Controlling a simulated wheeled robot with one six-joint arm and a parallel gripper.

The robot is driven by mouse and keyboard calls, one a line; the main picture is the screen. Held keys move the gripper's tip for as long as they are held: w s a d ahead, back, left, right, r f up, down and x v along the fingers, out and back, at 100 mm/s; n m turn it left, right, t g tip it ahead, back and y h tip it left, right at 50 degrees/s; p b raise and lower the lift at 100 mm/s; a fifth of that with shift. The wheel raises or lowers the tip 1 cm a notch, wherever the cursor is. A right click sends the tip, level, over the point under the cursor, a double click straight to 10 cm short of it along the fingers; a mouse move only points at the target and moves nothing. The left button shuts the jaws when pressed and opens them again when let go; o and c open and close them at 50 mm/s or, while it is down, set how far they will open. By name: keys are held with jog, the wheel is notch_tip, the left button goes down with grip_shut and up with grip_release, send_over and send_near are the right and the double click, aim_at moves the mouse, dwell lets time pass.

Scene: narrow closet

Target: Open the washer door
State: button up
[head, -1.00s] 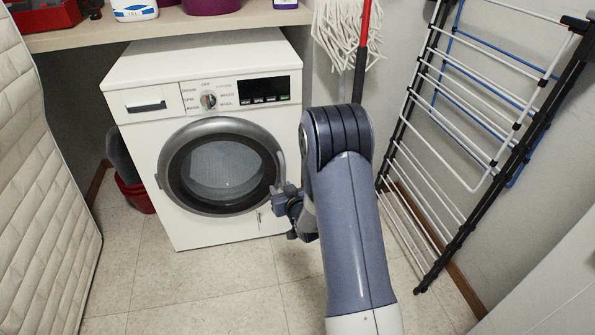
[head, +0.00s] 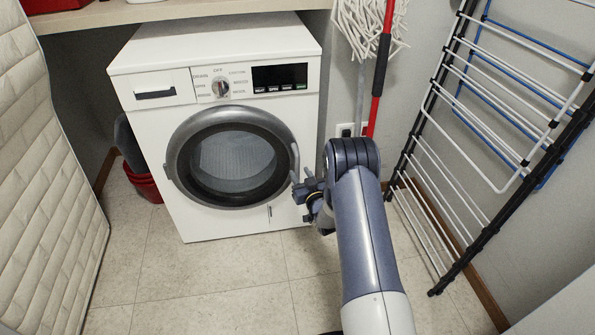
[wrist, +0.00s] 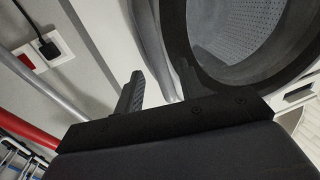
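The white washer (head: 222,82) stands against the back wall. Its round door (head: 182,172), with a grey ring and dark glass, looks closed. A silver handle (head: 296,158) runs down the door's right edge. My gripper (head: 300,186) is at the lower end of this handle. In the wrist view, one dark finger (wrist: 130,97) stands apart from a second dark finger (wrist: 186,80), with a pale strip showing between them. The door ring and drum glass (wrist: 240,40) fill the upper right there. I cannot tell whether the fingers touch the handle.
A drying rack (head: 455,150) leans at the right, beside a mop with a red pole (head: 380,80). A quilted mattress (head: 45,190) stands at the left, and a red bucket (head: 143,186) sits left of the washer. The tiled floor (head: 210,285) in front is clear.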

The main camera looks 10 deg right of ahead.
aim_at(298, 170)
jog(key=shift+w+a+b, duration=0.15)
jog(key=shift+w+a, duration=0.05)
jog(key=shift+w, duration=0.7)
jog(key=shift+w+a+b, duration=0.15)
jog(key=shift+w+a, duration=0.05)
jog(key=shift+w, duration=0.7)
jog(key=shift+c, duration=0.3)
grip_shut()
